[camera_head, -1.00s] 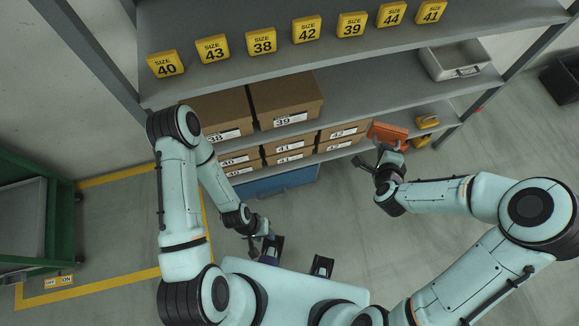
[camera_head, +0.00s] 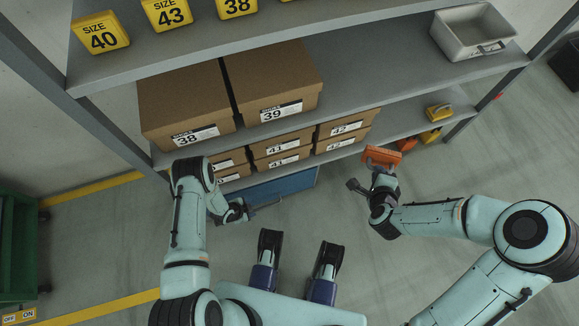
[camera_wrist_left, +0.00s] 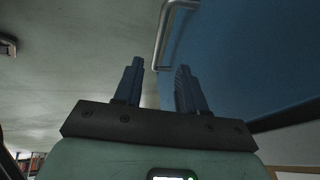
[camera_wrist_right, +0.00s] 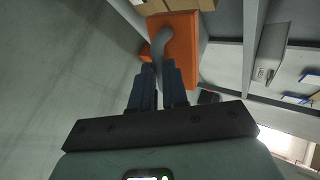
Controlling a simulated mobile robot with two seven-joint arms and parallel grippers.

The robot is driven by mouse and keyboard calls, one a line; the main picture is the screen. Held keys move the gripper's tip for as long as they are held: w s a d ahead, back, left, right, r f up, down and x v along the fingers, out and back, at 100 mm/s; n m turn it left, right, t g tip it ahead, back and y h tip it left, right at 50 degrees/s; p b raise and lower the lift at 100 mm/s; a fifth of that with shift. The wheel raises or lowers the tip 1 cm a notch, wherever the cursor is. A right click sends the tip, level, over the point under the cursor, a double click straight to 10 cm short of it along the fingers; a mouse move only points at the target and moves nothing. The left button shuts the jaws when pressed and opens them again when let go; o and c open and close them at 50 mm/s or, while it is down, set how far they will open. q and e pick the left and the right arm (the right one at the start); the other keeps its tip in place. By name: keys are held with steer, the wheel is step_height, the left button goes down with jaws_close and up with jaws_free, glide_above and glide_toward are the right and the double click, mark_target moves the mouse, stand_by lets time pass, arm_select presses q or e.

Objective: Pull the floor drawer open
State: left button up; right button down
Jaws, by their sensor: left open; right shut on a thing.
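The blue floor drawer (camera_head: 275,190) sits under the bottom shelf, low to the floor. It fills the right of the left wrist view (camera_wrist_left: 255,60), with a pale metal bar handle (camera_wrist_left: 162,45) on its face. My left gripper (camera_head: 268,206) is open at the drawer front; in the left wrist view its fingers (camera_wrist_left: 160,78) point at the handle, whose lower end shows between the fingertips. I cannot tell whether they touch it. My right gripper (camera_wrist_right: 160,68) is shut on the grey handle (camera_wrist_right: 160,42) of an orange object (camera_wrist_right: 182,45), also in the head view (camera_head: 383,157).
Brown shoe boxes (camera_head: 185,105) fill the shelves above the drawer. A grey bin (camera_head: 470,38) and yellow items (camera_head: 437,112) are to the right. A green frame (camera_head: 20,240) stands at the left. The floor before the drawer is clear apart from my own body.

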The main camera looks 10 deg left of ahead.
mark_target(261, 208)
arm_select(q)
steer(key=b+x, duration=0.4)
steer(key=x, duration=0.6)
steer(key=shift+w+f, duration=0.1)
steer(key=shift+f, duration=0.1)
jaws_close()
